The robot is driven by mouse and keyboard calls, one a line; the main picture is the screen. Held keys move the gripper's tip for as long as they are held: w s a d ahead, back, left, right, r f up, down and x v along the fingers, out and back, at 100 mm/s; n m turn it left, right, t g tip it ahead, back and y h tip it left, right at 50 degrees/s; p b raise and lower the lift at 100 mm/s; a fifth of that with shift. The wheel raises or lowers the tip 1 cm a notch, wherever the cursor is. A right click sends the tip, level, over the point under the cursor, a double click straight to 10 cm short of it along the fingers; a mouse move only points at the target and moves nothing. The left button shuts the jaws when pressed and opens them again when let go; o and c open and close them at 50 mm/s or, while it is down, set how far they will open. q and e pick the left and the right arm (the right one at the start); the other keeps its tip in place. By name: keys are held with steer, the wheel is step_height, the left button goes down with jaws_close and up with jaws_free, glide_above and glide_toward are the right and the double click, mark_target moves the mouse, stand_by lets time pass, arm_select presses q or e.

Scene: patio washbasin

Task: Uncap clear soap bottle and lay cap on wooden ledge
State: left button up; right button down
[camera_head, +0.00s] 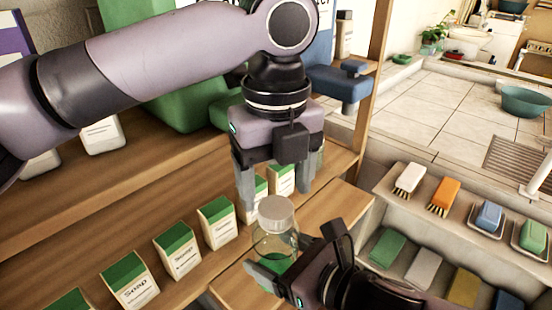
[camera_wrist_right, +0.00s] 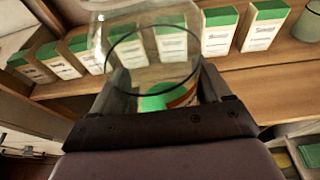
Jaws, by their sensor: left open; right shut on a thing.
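The clear soap bottle (camera_head: 272,246) stands upright above the wooden ledge (camera_head: 335,212), with its pale grey cap (camera_head: 276,210) on top. My right gripper (camera_head: 272,272) is shut on the bottle's lower part from the right. In the right wrist view the clear bottle (camera_wrist_right: 150,50) is between the fingers (camera_wrist_right: 155,85), with a green patch seen through it. My left gripper (camera_head: 275,190) points down, open and empty, directly above and around the height of the cap. Its fingers are apart; whether one touches the cap is not clear. The cap does not show in the wrist view.
Soap boxes with green tops (camera_head: 178,248) stand in a row on the wooden shelf to the left. Brushes (camera_head: 410,178) and soap bars (camera_head: 388,248) lie on shelves at the right. A large green container (camera_head: 185,95) is behind my left arm. The ledge right of the bottle is clear.

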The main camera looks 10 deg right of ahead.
mark_target(276, 207)
arm_select(q)
steer(key=shift+f, duration=1.7)
steer(key=c, duration=1.1)
steer(key=shift+n, duration=1.8)
steer(key=o, duration=1.2)
steer(key=shift+c, duration=0.2)
